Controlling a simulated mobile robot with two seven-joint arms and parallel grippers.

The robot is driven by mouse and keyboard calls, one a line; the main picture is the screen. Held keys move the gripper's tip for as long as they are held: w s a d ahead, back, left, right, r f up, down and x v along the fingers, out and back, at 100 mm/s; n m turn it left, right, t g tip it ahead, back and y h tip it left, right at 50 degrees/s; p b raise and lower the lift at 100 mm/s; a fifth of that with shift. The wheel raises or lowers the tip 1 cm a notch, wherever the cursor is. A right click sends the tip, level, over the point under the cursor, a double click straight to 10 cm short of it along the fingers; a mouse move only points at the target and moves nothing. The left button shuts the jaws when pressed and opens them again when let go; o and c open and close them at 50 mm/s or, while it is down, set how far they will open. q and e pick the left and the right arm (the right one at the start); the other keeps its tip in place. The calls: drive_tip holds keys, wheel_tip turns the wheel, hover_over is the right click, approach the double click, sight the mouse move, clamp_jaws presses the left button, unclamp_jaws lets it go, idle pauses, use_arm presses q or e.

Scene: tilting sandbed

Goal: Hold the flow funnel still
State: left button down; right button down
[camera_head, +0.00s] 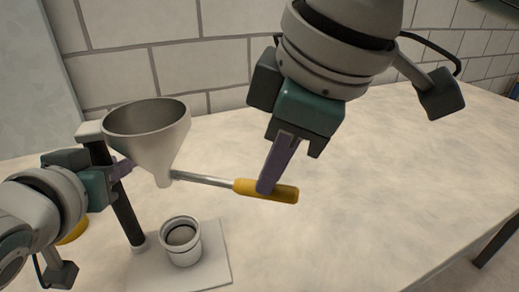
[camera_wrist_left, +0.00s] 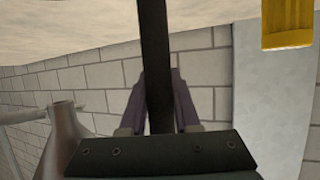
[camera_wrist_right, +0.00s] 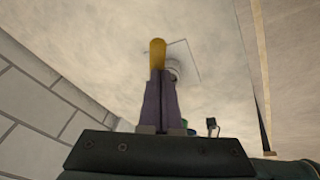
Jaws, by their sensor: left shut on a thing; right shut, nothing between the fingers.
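The grey metal flow funnel (camera_head: 150,145) hangs from a stand with a dark post (camera_head: 128,215). It shows partly at the left of the left wrist view (camera_wrist_left: 62,140). My left gripper (camera_head: 122,168) is shut on the post, which runs between its fingers in the left wrist view (camera_wrist_left: 154,60). A metal rod (camera_head: 203,180) with a yellow handle (camera_head: 284,193) sticks out right from the funnel's spout. My right gripper (camera_head: 266,190) is shut and empty, its fingertips at the handle; whether they touch is unclear. The handle also shows in the right wrist view (camera_wrist_right: 158,50).
A white cup (camera_head: 188,250) with grey contents stands below the funnel on the stand's pale base plate (camera_head: 218,270). A yellow object (camera_head: 75,233) is partly hidden behind my left arm. The table (camera_head: 370,180) is clear to the right; a tiled wall (camera_head: 225,50) stands behind.

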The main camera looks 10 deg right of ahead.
drive_tip(key=shift+w+d+n, duration=0.2)
drive_tip(key=shift+w+n, duration=0.2)
drive_tip(key=w+n+g+y, duration=0.1)
drive_tip(key=w+n, duration=0.4)
drive_tip(key=w, duration=0.3)
drive_tip(key=shift+w+d+g, duration=0.15)
drive_tip(key=shift+w+g, duration=0.15)
drive_tip(key=shift+w, duration=0.1)
drive_tip(key=shift+s, duration=0.1)
drive_tip(key=shift+s+a, duration=0.4)
drive_tip(key=shift+s, duration=0.25)
drive_tip(key=shift+r, duration=0.15)
drive_tip(key=s+v, duration=0.1)
drive_tip(key=v, duration=1.2)
drive_tip(key=shift+d, duration=0.2)
